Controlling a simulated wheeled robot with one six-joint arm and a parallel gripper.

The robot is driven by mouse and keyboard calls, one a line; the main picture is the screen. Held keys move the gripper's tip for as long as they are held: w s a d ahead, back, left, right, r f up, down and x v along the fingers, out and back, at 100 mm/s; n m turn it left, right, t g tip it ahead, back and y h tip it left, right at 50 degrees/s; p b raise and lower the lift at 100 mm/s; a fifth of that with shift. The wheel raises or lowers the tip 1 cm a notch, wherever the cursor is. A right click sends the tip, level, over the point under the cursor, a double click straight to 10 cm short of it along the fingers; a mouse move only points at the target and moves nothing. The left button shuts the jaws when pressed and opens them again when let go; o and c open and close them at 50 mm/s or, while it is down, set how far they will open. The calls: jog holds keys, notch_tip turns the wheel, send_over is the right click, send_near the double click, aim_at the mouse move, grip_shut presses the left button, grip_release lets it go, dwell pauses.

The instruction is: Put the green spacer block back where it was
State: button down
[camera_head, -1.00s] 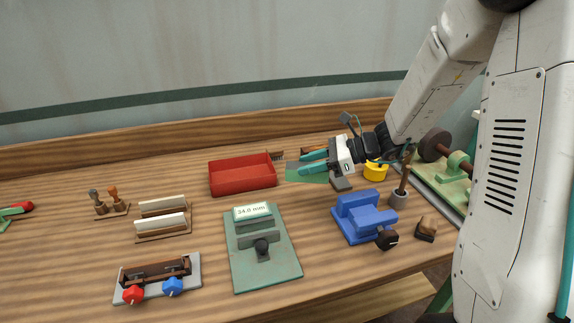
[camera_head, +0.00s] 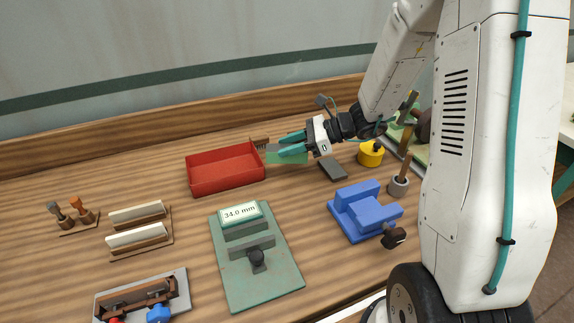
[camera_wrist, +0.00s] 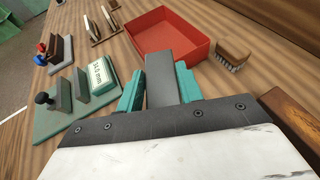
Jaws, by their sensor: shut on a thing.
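My gripper (camera_head: 292,144) is shut on the green spacer block (camera_head: 284,158), just right of the red tray. The block looks green in the head view. In the wrist view the held block (camera_wrist: 163,78) looks dark grey, between the teal fingers of my gripper (camera_wrist: 160,90), and its end sticks out past the fingertips. I cannot tell whether the block touches the table. A green fixture plate (camera_head: 281,287) with a grey bar and a "34.0 mm" display (camera_head: 240,212) lies at the front middle. The fixture also shows at the left of the wrist view (camera_wrist: 48,123).
A red tray (camera_head: 228,185) and a brush (camera_wrist: 234,52) are close to the held block. A dark grey block (camera_head: 332,170), a yellow weight (camera_head: 370,154) and a blue vise (camera_head: 362,215) stand to the right. Bare wood shows between tray and vise.

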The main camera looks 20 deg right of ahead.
aim_at(289, 162)
jog(key=shift+f, duration=2.85)
jog(key=c, duration=0.9)
grip_release()
jog(key=shift+f, duration=0.15)
